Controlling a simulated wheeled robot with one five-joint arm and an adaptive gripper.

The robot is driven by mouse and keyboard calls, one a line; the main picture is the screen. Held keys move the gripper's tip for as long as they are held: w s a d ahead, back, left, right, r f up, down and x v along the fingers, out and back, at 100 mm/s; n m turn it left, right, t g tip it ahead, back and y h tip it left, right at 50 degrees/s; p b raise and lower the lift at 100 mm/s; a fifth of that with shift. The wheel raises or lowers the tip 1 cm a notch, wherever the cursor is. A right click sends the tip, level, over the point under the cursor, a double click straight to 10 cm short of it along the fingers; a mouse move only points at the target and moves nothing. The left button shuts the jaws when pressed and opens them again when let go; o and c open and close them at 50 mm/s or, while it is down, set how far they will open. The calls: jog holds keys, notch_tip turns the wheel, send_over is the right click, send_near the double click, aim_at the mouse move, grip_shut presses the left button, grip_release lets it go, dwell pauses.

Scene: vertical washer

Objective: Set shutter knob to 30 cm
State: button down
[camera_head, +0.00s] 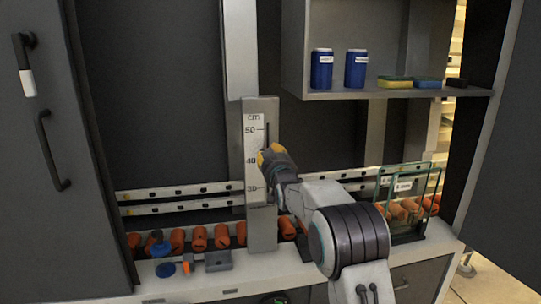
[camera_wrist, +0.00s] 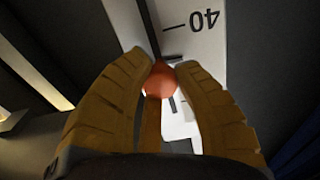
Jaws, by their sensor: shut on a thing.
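The shutter scale (camera_head: 258,165) is an upright light panel marked "cm" with 50, 40 and 30 from top to bottom, with a dark vertical slot. The shutter knob (camera_wrist: 160,80) is round and orange-red and sits at the slot, close to the 40 mark in the wrist view. My gripper (camera_head: 262,158) is at the scale near the 40 mark and hides the knob in the head view. In the wrist view its yellow-brown fingers (camera_wrist: 161,72) are shut on the knob, one on each side. The wrist view shows the 40 upside down.
A shelf (camera_head: 390,94) at the upper right holds blue containers (camera_head: 321,70) and sponges (camera_head: 395,82). Orange rollers (camera_head: 200,238) line the bottom behind a ledge with small blue-topped parts (camera_head: 165,269). A glass box (camera_head: 408,205) stands right of my arm.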

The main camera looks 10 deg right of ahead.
aim_at(268, 188)
notch_tip(268, 188, down, 14)
jog(key=b, duration=1.1)
jog(key=c, duration=1.1)
grip_release()
jog(key=shift+w, duration=0.1)
jog(key=shift+o, duration=1)
jog(key=shift+r, duration=0.1)
jog(key=shift+s, duration=0.5)
jog(key=s, duration=1.1)
